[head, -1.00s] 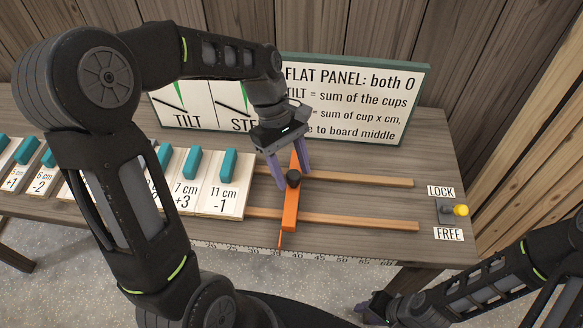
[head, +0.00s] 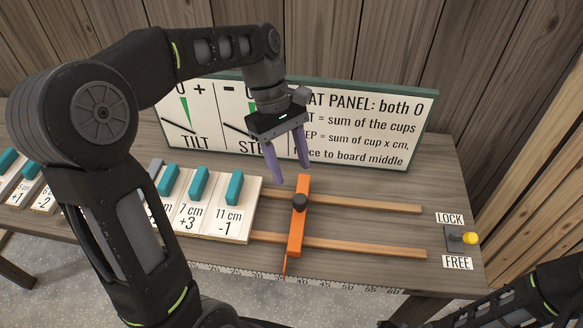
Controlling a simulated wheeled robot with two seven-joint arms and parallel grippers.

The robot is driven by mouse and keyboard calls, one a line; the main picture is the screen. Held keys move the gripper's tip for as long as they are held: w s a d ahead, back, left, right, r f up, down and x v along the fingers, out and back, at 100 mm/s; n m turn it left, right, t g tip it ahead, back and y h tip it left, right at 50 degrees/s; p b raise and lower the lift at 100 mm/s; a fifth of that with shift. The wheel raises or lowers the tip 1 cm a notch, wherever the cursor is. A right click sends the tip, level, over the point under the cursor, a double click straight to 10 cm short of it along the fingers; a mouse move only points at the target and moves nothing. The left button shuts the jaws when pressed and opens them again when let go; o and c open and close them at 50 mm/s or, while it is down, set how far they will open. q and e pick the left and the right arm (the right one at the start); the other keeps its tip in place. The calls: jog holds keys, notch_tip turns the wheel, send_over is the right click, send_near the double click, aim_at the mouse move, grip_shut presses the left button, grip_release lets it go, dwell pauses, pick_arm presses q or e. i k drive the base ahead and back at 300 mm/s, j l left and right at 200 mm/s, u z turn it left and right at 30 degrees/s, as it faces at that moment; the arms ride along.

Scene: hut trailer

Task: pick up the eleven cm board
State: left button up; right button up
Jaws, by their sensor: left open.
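The 11 cm board (head: 224,220), white with a teal handle (head: 234,188) and the marking -1, lies at the right end of a row of similar boards, on the wooden rails. My left gripper (head: 289,165) is open and empty. It hangs in the air above and to the right of the 11 cm board, behind the orange bar, in front of the sign. My right arm shows at the lower right, but the jaws of its gripper cannot be made out.
An orange bar (head: 297,237) with a dark knob (head: 299,203) lies across two rails (head: 370,246) right of the boards. A sign panel (head: 380,110) stands behind. A yellow-knobbed LOCK/FREE lever (head: 468,238) is at the right. The 7 cm board (head: 189,217) adjoins the 11 cm board.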

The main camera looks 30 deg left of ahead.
aim_at(230, 216)
jog(key=k, duration=1)
